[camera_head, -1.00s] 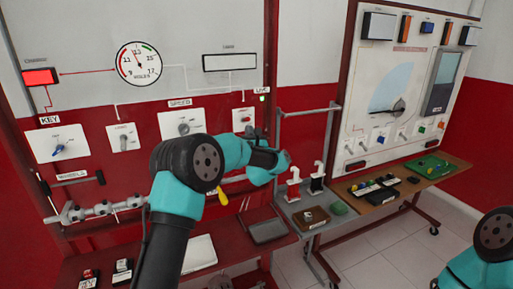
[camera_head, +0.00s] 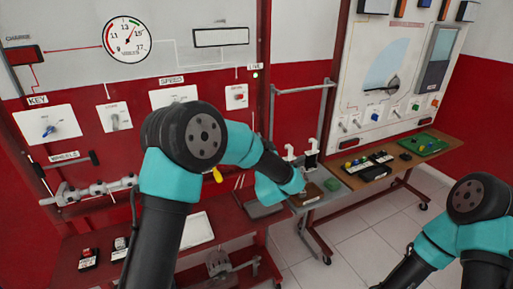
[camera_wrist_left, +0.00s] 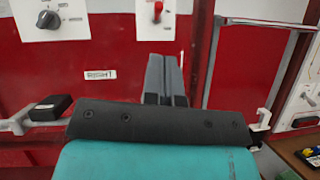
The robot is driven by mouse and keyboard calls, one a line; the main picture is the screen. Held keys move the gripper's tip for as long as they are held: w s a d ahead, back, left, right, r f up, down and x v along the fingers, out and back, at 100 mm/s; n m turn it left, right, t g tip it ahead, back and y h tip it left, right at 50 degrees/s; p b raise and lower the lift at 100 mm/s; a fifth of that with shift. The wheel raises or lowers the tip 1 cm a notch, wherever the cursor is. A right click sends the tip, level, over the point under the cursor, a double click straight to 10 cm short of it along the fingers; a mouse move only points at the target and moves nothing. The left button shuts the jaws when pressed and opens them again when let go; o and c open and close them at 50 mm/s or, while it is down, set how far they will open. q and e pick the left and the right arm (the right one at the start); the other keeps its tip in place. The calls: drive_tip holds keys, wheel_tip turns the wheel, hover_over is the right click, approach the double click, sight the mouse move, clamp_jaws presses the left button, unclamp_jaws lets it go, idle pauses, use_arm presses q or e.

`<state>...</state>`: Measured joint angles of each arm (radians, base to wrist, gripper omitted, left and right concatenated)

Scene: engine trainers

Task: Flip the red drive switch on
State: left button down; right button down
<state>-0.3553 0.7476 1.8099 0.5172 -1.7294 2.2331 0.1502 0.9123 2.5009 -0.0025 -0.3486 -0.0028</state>
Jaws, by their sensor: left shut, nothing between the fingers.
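The red drive switch (camera_head: 238,97) sits on a small white plate on the red panel, right of the SPEED knob plate. In the left wrist view the red switch (camera_wrist_left: 158,10) is at the top edge, its lever roughly upright; its on/off state is not clear. My left gripper (camera_wrist_left: 166,75) is shut and empty, its dark fingers together below the switch plate and apart from the switch. In the head view the left wrist is low and right of the switch, and its fingertips are hidden. My right arm shows at lower right, but its gripper is out of view.
The SPEED knob (camera_wrist_left: 47,19) is left of the switch. A RIGHT label (camera_wrist_left: 100,75) is on the panel. A metal rail frame (camera_head: 300,88) stands right of the panel. A wooden table (camera_head: 400,170) with small parts stands further right.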

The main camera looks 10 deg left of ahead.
use_arm(q)
drive_tip(key=shift+r+v, duration=0.15)
drive_tip(key=shift+v, duration=0.65)
drive_tip(key=shift+r+v, duration=0.15)
drive_tip(key=shift+v, duration=0.65)
drive_tip(key=shift+s+d+f, duration=0.1)
drive_tip(key=s+a+f+m+g+h, duration=0.2)
drive_tip(key=f+m+g+h, duration=0.15)
drive_tip(key=f+m, duration=0.55)
drive_tip(key=s+a+f+m+g+h, duration=0.2)
drive_tip(key=f+m+h, duration=0.4)
drive_tip(key=f, duration=0.5)
drive_tip(key=s+a+f+m+g+h, duration=0.2)
drive_tip(key=f+m+g+h, duration=0.1)
drive_tip(key=f+m, duration=0.65)
drive_tip(key=s+a+f+m+g+h, duration=0.1)
drive_tip(key=s+f+m+g, duration=0.4)
drive_tip(key=s, duration=0.8)
drive_tip(key=s+a+f+m+g+h, duration=0.1)
drive_tip(key=s+f+m+g, duration=0.5)
drive_tip(key=s, duration=0.7)
wheel_tip(320, 180, down, 4)
drive_tip(key=m+h, duration=0.1)
drive_tip(key=m, duration=0.1)
drive_tip(key=shift+m, duration=0.35)
